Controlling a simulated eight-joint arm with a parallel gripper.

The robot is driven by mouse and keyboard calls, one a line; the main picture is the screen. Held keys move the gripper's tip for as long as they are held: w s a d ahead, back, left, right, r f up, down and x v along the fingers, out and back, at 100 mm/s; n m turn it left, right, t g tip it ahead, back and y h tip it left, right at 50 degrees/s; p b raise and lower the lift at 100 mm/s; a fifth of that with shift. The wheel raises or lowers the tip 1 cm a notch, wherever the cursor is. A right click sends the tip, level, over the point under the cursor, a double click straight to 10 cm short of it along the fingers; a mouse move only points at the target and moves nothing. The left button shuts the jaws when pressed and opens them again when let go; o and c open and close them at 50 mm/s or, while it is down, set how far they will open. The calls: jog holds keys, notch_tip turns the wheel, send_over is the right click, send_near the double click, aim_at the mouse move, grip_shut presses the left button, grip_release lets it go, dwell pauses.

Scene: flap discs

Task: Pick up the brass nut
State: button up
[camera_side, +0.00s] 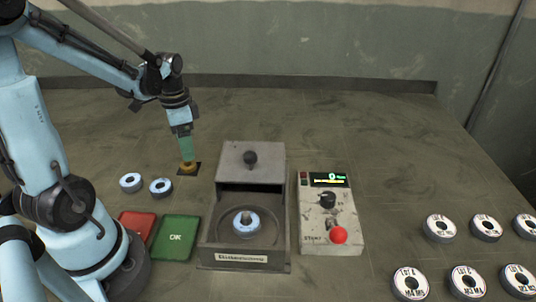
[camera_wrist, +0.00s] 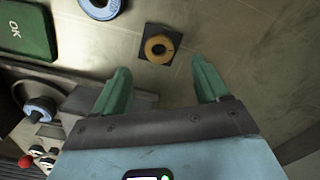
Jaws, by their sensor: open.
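The brass nut (camera_wrist: 171,47) is a golden ring lying flat on a small dark square pad (camera_wrist: 151,30) on the bench. In the side view the nut (camera_side: 188,169) shows right below my gripper (camera_side: 186,158). In the wrist view my gripper (camera_wrist: 161,68) has its two green fingers spread wide with nothing between them. The nut appears just beyond the fingertips, roughly centred between them. The fingers do not appear to touch it; the exact height gap is hard to tell.
Two pale blue discs (camera_side: 161,187) lie left of the pad. Red (camera_side: 137,223) and green OK (camera_side: 175,238) trays stand in front. A grey machine (camera_side: 208,245) holding a blue disc and a control box (camera_side: 345,215) stand right. Several white-topped discs (camera_side: 440,228) lie far right. The back bench is clear.

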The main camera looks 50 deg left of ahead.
jog(key=shift+s+f, duration=0.1)
jog(key=shift+f, duration=2.65)
jog(key=c, duration=1.2)
